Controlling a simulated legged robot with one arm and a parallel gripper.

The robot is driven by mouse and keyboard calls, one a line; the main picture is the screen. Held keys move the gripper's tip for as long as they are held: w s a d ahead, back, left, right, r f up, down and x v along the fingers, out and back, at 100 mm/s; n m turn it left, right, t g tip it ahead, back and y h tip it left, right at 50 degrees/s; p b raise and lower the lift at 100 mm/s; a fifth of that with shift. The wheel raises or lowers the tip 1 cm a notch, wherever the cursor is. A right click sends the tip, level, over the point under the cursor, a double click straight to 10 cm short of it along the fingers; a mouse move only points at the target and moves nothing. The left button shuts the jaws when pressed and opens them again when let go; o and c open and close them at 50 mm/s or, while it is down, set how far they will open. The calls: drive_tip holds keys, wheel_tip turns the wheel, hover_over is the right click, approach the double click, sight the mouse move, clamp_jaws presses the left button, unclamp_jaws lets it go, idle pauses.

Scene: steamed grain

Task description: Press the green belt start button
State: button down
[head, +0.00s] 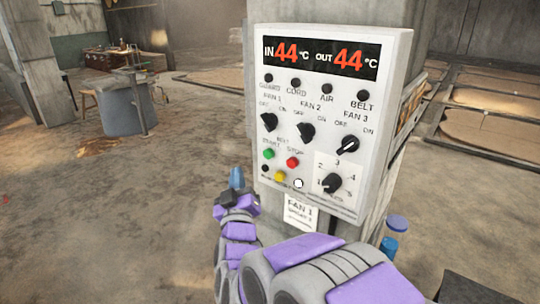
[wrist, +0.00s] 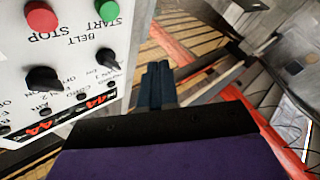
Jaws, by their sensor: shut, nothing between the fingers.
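The green belt start button (head: 269,154) is on the lower left of the white control panel (head: 262,95), under the BELT START label. The red stop button (head: 292,162) is to its right. In the wrist view the picture is upside down, with the green button (wrist: 109,10) at the top and the red button (wrist: 41,18) to its left. My gripper (head: 236,178) is shut and empty, below and left of the panel in the head view. In the wrist view its blue fingers (wrist: 158,85) are beside the panel's edge, apart from the green button.
The panel also carries several black knobs, a yellow button (head: 279,176) and a white button (head: 298,183). It is mounted on a concrete column (head: 375,12). A grey bin (head: 122,110) stands at the back left. Open floor lies left of the panel.

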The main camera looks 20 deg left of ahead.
sight(269, 154)
drive_tip(key=w+d+b, duration=0.3)
drive_tip(key=w, duration=0.5)
drive_tip(key=shift+d, duration=0.3)
idle(0.4)
drive_tip(key=shift+a, duration=0.1)
drive_tip(key=shift+a+f, duration=0.1)
drive_tip(key=shift+a, duration=0.3)
drive_tip(key=shift+d, duration=0.4)
drive_tip(key=shift+a, duration=0.3)
drive_tip(key=shift+w+d, duration=0.15)
drive_tip(key=shift+d, duration=0.1)
